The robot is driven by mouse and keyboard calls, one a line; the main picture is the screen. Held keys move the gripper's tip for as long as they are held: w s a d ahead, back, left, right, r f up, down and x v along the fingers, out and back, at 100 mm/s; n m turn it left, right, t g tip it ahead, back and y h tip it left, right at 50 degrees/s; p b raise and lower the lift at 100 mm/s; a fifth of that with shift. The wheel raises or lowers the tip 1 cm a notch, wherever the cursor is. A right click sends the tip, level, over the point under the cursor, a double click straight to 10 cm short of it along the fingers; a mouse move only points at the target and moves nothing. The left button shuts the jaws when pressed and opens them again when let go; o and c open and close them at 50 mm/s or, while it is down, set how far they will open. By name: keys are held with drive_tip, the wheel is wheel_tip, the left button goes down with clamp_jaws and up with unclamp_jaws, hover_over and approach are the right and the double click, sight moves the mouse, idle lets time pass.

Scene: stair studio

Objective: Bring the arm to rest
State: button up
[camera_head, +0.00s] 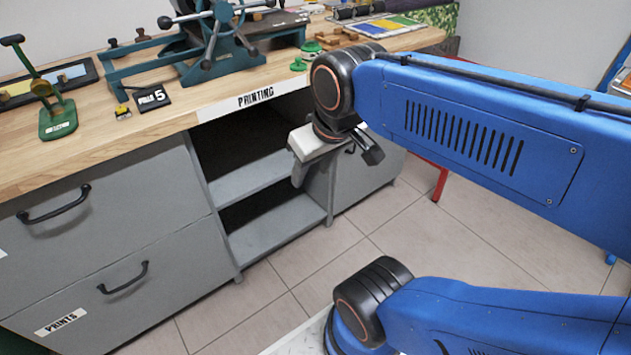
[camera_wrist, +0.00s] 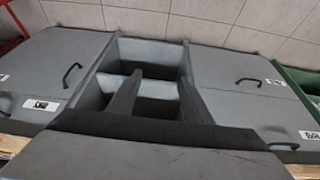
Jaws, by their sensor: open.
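My gripper (camera_head: 299,172) hangs at the end of my blue arm, in front of the open shelves of the grey cabinet (camera_head: 110,215). It is below the level of the worktop. In the wrist view its two dark fingers stand apart, with an empty gap between them (camera_wrist: 160,86). Behind the fingers, the wrist view shows the cabinet upside down, with its open shelves (camera_wrist: 150,52). I see nothing held. In the head view the fingers are partly hidden by the gripper's body.
The wooden worktop (camera_head: 160,125) carries a teal press (camera_head: 215,40), a green stamp tool (camera_head: 57,118), a black number sign (camera_head: 152,97) and a colour tray (camera_head: 385,25). Drawer handles (camera_head: 55,203) stick out from the cabinet front. The tiled floor (camera_head: 300,265) before it is clear.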

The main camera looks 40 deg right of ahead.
drive_tip(key=shift+s+a+f, duration=0.1)
drive_tip(key=shift+s+f, duration=0.3)
drive_tip(key=shift+f, duration=0.2)
drive_tip(key=shift+s+a+f, duration=0.1)
drive_tip(key=shift+s+f, duration=0.3)
drive_tip(key=shift+f, duration=0.2)
idle(0.4)
